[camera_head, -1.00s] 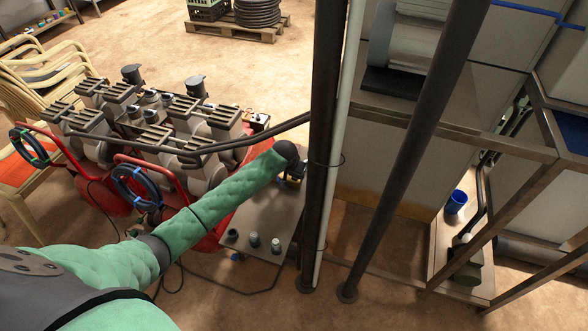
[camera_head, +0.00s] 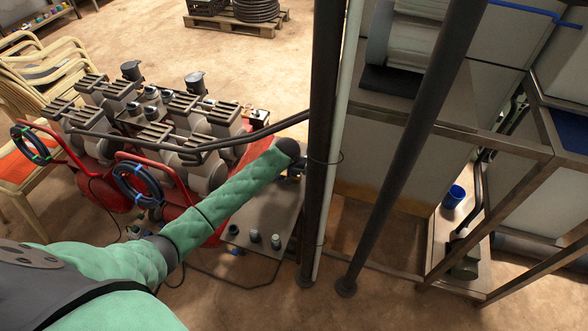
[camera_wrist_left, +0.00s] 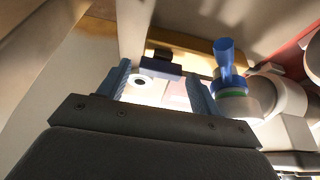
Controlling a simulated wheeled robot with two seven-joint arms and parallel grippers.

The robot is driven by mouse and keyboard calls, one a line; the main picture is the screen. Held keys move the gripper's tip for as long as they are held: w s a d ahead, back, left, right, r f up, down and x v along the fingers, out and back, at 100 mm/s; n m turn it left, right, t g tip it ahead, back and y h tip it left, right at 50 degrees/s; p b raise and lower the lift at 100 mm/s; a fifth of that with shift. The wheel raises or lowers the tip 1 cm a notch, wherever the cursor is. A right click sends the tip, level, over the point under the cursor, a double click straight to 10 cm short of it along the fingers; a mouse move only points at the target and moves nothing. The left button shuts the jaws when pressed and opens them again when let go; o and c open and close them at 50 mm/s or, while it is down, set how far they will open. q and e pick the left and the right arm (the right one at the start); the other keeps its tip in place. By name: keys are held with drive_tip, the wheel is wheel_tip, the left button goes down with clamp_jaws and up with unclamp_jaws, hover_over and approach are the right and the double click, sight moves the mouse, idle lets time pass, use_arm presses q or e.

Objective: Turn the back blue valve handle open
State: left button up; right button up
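In the left wrist view my left gripper (camera_wrist_left: 160,76) is open, its two blue-grey fingers spread apart. A dark blue handle-like part (camera_wrist_left: 160,67) and a white round fitting with a dark hole (camera_wrist_left: 140,81) show between and beyond the fingers; I cannot tell how far off they are. A brighter blue valve handle (camera_wrist_left: 228,58) stands upright on a pale pipe with a green ring (camera_wrist_left: 232,93), just right of the right finger. I cannot tell which handle is the back one. My right gripper is out of view.
Dark upright posts (camera_head: 326,130) stand close to the right of my left arm's end. A metal plate with small fittings (camera_head: 262,215) lies below the arm. Red-framed machines (camera_head: 160,130) stand to the left. A blue cup (camera_head: 454,196) sits on a low shelf at right.

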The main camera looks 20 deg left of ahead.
use_arm(q)
drive_tip(key=shift+s, duration=0.1)
drive_tip(key=shift+r, duration=0.2)
drive_tip(key=b+v, duration=0.2)
drive_tip(key=v, duration=0.5)
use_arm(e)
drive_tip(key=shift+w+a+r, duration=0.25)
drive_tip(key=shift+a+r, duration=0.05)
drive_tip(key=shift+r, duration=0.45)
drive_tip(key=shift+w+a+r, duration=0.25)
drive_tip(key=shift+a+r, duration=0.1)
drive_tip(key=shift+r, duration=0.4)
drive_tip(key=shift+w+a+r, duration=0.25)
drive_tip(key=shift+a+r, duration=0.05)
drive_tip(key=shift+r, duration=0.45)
use_arm(q)
drive_tip(key=shift+s+r, duration=0.1)
